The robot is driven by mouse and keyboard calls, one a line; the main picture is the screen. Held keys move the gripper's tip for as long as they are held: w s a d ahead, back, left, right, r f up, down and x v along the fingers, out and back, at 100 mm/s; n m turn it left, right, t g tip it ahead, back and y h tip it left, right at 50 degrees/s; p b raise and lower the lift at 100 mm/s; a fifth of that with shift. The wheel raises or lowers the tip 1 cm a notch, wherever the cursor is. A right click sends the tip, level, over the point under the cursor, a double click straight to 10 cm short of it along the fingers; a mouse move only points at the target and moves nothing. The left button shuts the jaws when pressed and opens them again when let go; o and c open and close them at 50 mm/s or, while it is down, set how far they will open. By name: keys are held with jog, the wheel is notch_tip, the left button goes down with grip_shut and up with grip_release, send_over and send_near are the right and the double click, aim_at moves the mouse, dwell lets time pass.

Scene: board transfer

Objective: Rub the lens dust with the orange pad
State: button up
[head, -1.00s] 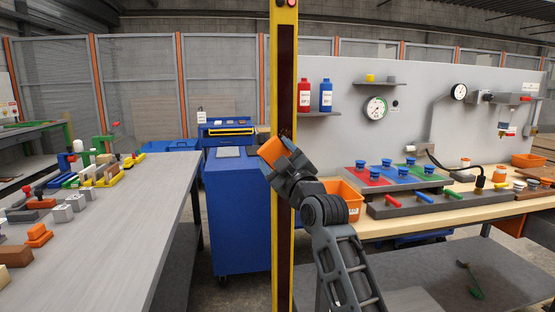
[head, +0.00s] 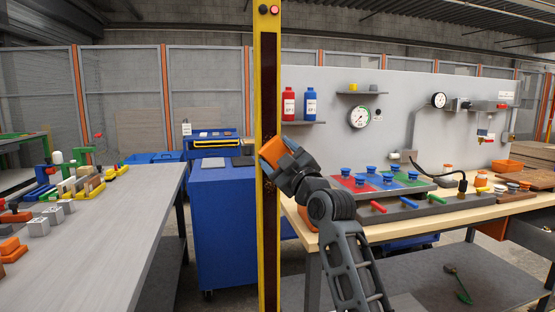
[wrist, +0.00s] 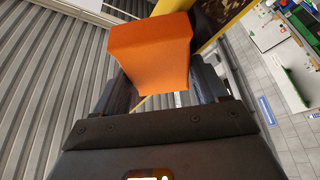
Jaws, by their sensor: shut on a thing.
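My gripper (head: 278,155) is shut on the orange pad (head: 273,150), a block that juts out past the fingertips. In the head view it overlaps the yellow post (head: 267,60) with its dark lens strip (head: 268,95). In the wrist view the pad (wrist: 150,58) sits between the two fingers, and the post (wrist: 238,8) is just behind it at the upper right. Brownish dust (wrist: 215,14) speckles the dark strip there. I cannot tell whether the pad touches the lens; their contact side is hidden.
A grey table (head: 110,235) with blocks and clamps stands left. A blue cabinet (head: 222,225) is behind the post. A wooden bench (head: 450,212) with a knob panel (head: 385,182) is at right. A red light (head: 275,10) shows at the post's top.

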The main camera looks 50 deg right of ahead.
aim_at(262, 151)
jog(key=shift+r+p, duration=0.3)
jog(key=shift+r, duration=0.5)
jog(key=shift+w+a+f+p, duration=0.1)
jog(key=shift+w+a+p, duration=0.25)
jog(key=shift+w+a, duration=0.35)
jog(key=shift+w+a+p, duration=0.35)
jog(key=shift+a, duration=0.65)
jog(key=shift+s+a+p, duration=0.2)
jog(key=shift+s+a, duration=0.35)
jog(key=shift+s, duration=0.3)
jog(key=shift+s+a+p, duration=0.25)
jog(key=shift+s+a, duration=0.35)
jog(key=shift+s, duration=0.2)
jog(key=shift+s+a+p, duration=0.2)
jog(key=shift+s+a, duration=0.35)
jog(key=shift+s, duration=0.3)
jog(key=shift+s, duration=0.1)
jog(key=shift+s+a, duration=0.8)
jog(key=shift+s, duration=0.35)
